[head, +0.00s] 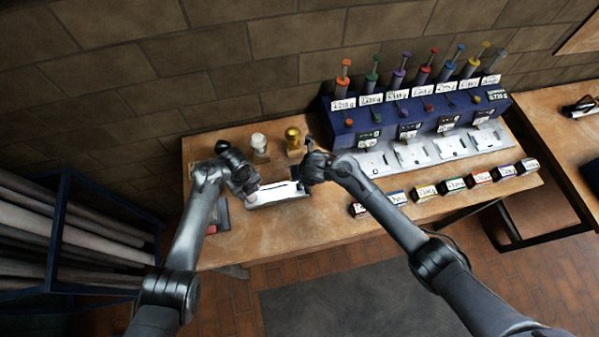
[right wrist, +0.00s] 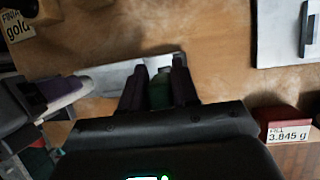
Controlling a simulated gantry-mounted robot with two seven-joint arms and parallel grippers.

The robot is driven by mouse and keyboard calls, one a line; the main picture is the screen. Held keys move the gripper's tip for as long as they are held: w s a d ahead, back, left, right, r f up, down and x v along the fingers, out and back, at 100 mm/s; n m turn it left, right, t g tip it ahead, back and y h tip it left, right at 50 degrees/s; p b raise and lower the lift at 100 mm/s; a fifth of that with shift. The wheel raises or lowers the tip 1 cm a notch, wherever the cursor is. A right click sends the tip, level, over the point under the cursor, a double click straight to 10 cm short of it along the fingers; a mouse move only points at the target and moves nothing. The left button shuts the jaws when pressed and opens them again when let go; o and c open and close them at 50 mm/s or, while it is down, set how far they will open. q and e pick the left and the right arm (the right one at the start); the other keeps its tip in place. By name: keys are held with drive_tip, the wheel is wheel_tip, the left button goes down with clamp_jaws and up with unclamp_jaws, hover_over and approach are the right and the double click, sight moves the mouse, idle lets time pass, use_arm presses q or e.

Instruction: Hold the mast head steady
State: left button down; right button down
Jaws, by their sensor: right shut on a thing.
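Nothing in view can be surely made out as a mast head. My right gripper (head: 308,178) is over the right end of a pale, flat tray-like thing (head: 275,194) on the wooden bench. In the right wrist view its two dark fingers are shut on a small dark green thing (right wrist: 159,92), mostly hidden between them. The pale thing (right wrist: 108,78) lies beyond the fingers. My left gripper (head: 250,186) is at the left end of the pale thing, and its fingers (right wrist: 68,92) show at the left of the wrist view; whether they are open is unclear.
A blue dispenser rack (head: 350,124) with coloured plungers stands along the bench's back right. Several small labelled boxes (head: 425,192) line the front edge. A gold jar (head: 292,138) and a white jar (head: 259,142) stand behind my grippers.

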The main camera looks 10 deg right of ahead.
use_arm(q)
drive_tip(key=shift+d, duration=0.1)
use_arm(e)
drive_tip(key=shift+s+d+f+m+t+y, duration=0.1)
drive_tip(key=shift+d+f+m+y, duration=0.3)
drive_tip(key=shift+d+f+y, duration=0.8)
drive_tip(key=shift+w+d+f+m+t+y, duration=0.1)
drive_tip(key=shift+d+f+m+y, duration=0.35)
drive_tip(key=shift+d+y, duration=1.3)
drive_tip(key=shift+s+d+f+m+t+y, duration=0.1)
drive_tip(key=shift+d+f+m+y, duration=0.5)
drive_tip(key=shift+y, duration=1.65)
drive_tip(key=shift+d+f+n, duration=0.2)
drive_tip(key=shift+f+n, duration=0.05)
drive_tip(key=shift+f, duration=0.05)
drive_tip(key=c, duration=1)
unclamp_jaws()
drive_tip(key=shift+o, duration=0.4)
drive_tip(key=shift+r, duration=0.1)
drive_tip(key=shift+d, duration=0.15)
